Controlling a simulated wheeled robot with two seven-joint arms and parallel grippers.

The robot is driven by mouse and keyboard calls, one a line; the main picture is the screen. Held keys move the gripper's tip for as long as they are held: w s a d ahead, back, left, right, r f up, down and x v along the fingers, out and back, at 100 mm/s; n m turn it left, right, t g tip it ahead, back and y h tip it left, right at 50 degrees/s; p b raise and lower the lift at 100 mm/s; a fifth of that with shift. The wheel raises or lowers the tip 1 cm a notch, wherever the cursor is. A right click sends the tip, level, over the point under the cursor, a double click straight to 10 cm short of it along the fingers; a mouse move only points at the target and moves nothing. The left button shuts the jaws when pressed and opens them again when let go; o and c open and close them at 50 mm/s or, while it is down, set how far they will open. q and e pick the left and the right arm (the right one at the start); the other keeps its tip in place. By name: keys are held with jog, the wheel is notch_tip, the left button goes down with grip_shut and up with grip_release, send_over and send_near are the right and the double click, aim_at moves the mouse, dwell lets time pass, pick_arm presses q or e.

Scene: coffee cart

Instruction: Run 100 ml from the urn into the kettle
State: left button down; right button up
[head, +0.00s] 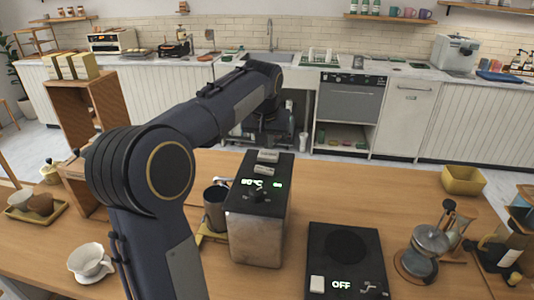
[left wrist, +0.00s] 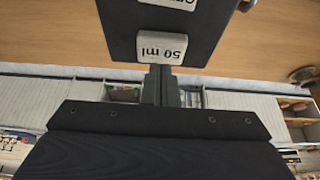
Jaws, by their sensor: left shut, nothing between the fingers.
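The urn (head: 255,225) is a steel box with a dark top and a lit display reading about 90°C and ON. Two pale buttons are on its top. In the left wrist view, the button (left wrist: 162,48) nearest my gripper reads 50 ml upside down; a second label (left wrist: 172,3) is cut off at the top edge. A dark, open vessel that looks like the kettle (head: 214,208) stands left of the urn, partly behind my arm. My left gripper (left wrist: 161,72) is shut and empty at the 50 ml button; contact is unclear. My right gripper is out of view.
A black scale (head: 345,265) showing OFF is right of the urn. A glass server (head: 428,245) stands farther right. A white dripper (head: 88,263) and a tray (head: 30,222) are at left. A yellow bowl (head: 463,181) is at back right. Bare table lies behind the scale.

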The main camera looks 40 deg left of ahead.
pick_arm(q)
jog(key=shift+f+b, duration=0.65)
jog(key=shift+f, duration=0.25)
jog(key=shift+r, duration=0.15)
jog(key=shift+r+p, duration=0.85)
jog(key=shift+p, duration=0.15)
jog(key=shift+s, duration=0.1)
